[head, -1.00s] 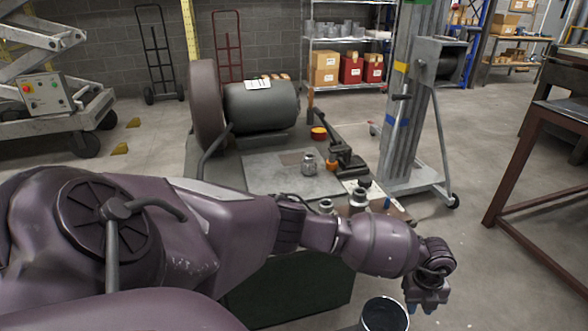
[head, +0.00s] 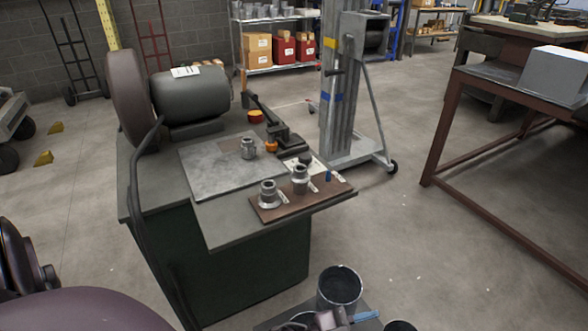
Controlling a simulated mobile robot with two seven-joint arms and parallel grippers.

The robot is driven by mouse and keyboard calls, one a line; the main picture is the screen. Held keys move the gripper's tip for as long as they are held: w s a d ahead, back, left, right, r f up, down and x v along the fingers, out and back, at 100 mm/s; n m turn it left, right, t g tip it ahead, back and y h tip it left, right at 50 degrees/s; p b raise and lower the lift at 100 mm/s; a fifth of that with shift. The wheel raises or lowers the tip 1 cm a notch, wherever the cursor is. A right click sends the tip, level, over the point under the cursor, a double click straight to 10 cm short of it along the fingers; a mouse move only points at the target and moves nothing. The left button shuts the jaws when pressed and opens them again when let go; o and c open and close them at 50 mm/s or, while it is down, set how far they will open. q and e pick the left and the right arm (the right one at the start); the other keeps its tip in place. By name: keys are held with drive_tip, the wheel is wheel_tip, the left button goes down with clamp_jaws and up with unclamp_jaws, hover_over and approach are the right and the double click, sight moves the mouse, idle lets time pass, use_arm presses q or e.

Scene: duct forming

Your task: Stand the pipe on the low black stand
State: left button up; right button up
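A dark open-topped cylinder (head: 340,285), perhaps the pipe, stands upright at the bottom of the head view. Parts of other dark round rims (head: 400,326) show beside it at the bottom edge, cut off. I cannot make out which thing is the low black stand. A small purple-grey part (head: 325,320), perhaps of my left gripper, shows in front of the cylinder's lower part. Its fingers cannot be made out, nor whether it touches anything. My purple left arm fills the lower left corner. My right gripper is not in view.
A green-sided bench (head: 165,196) carries a motor-like grinder (head: 192,96) and a brown board (head: 325,192) with metal fittings. A grey wheeled lift mast (head: 340,100) stands behind it. A red-brown steel table (head: 450,125) stands at right. Floor between them is clear.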

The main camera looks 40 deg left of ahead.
use_arm(q)
drive_tip(key=s+a+f+n+g+y, duration=0.2)
drive_tip(key=s+a+f+n+y, duration=0.3)
drive_tip(key=s+a, duration=0.3)
drive_tip(key=s+a+f+n+g+y, duration=0.3)
drive_tip(key=s+a+f+y, duration=0.3)
drive_tip(key=s+a, duration=0.3)
drive_tip(key=shift+f+n, duration=0.25)
drive_tip(key=shift+n, duration=0.65)
